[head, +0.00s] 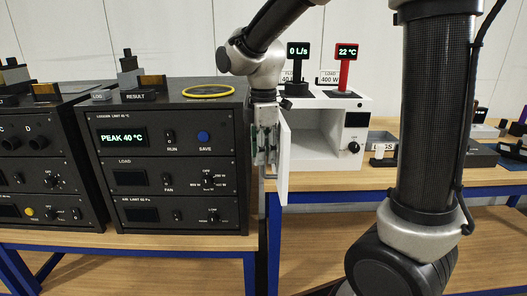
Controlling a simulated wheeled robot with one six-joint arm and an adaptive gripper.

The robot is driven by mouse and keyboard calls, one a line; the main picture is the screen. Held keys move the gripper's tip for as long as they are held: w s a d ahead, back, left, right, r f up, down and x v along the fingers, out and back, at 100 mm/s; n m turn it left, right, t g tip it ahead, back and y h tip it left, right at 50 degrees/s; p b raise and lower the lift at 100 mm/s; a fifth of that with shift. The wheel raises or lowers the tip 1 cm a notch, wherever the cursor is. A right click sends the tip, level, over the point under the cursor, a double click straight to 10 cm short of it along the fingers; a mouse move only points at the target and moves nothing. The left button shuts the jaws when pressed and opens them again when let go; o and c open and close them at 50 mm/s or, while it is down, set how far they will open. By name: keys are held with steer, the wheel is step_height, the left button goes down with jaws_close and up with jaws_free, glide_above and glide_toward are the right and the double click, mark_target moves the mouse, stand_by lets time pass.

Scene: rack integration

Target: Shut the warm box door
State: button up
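The warm box (361,112) is a white box on the bench at centre right, with its front cavity in view and empty. Its white door (284,162) stands open at the left side of the cavity, swung toward me and seen nearly edge-on. My gripper (265,160) points down just left of the door, between it and the black rack unit. The fingers are close beside the door, but I cannot tell whether they touch it. The finger gap is too small and overlapped to judge.
A black rack unit (170,214) reading PEAK 40 °C stands close on the left, with a yellow ring (209,91) on top. A 0 L/s display (297,50) and a red-stemmed 22 °C display (346,53) stand on the box.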

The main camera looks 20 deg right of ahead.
jaws_close()
steer(key=shift+d, duration=0.1)
